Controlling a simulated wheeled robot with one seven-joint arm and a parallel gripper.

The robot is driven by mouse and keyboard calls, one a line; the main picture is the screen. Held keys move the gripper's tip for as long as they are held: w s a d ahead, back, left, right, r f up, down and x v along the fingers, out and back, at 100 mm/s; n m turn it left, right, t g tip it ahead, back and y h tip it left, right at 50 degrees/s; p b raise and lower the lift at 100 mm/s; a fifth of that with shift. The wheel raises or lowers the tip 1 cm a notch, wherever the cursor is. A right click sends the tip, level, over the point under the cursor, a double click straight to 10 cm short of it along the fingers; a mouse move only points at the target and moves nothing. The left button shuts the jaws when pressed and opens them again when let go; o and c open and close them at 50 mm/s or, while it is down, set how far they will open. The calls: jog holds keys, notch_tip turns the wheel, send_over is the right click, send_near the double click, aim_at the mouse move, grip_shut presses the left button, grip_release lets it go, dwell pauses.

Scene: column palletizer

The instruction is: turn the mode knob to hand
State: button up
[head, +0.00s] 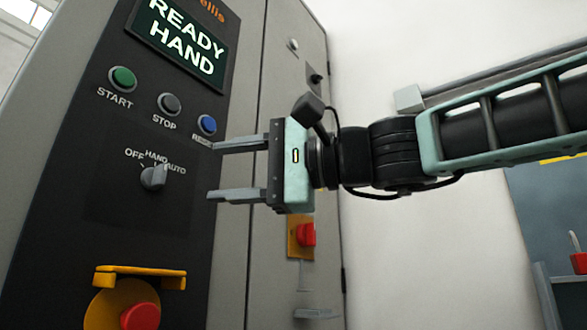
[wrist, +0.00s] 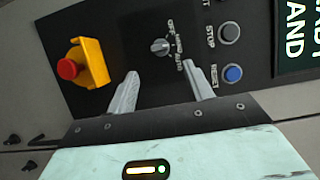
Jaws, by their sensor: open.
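The mode knob (head: 154,177) is a grey rotary switch on the black control panel (head: 110,235), with OFF, HAND and AUTO printed above it. Its bar points up, near the HAND mark. The display (head: 180,40) reads READY HAND. My gripper (head: 212,171) is open and empty, to the right of the knob and apart from it in the head view. In the wrist view the knob (wrist: 160,46) lies beyond the gap between my two fingers (wrist: 160,82), and nothing is between them.
Green START (head: 122,79), dark STOP (head: 168,104) and blue RESET (head: 207,124) buttons sit above the knob. A red emergency button (head: 140,316) with a yellow guard (head: 140,276) is below. Another red switch (head: 306,235) is on the cabinet under my gripper.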

jog(key=v, duration=0.8)
jog(key=shift+d+b, duration=0.2)
jog(key=shift+b, duration=0.25)
notch_tip(320, 180, down, 28)
jog(key=a+n+g+h, duration=0.2)
jog(key=n+g+h, duration=0.1)
jog(key=h, duration=0.5)
jog(key=s+d+f+n+g+h, duration=0.1)
jog(key=s+d+f+n+h, duration=0.25)
jog(key=f, duration=0.55)
jog(key=s+d+f+n+g+h, duration=0.1)
jog(key=s+d+f+n+h, duration=0.1)
jog(key=s+d+f, duration=0.45)
jog(key=s+d+f+n+g+h, duration=0.1)
jog(key=s+d+f+n+h, duration=0.2)
jog(key=f, duration=0.7)
notch_tip(320, 180, up, 29)
jog(key=p, duration=2.9)
jog(key=shift+w+a+r, duration=0.25)
jog(key=shift+w, duration=0.15)
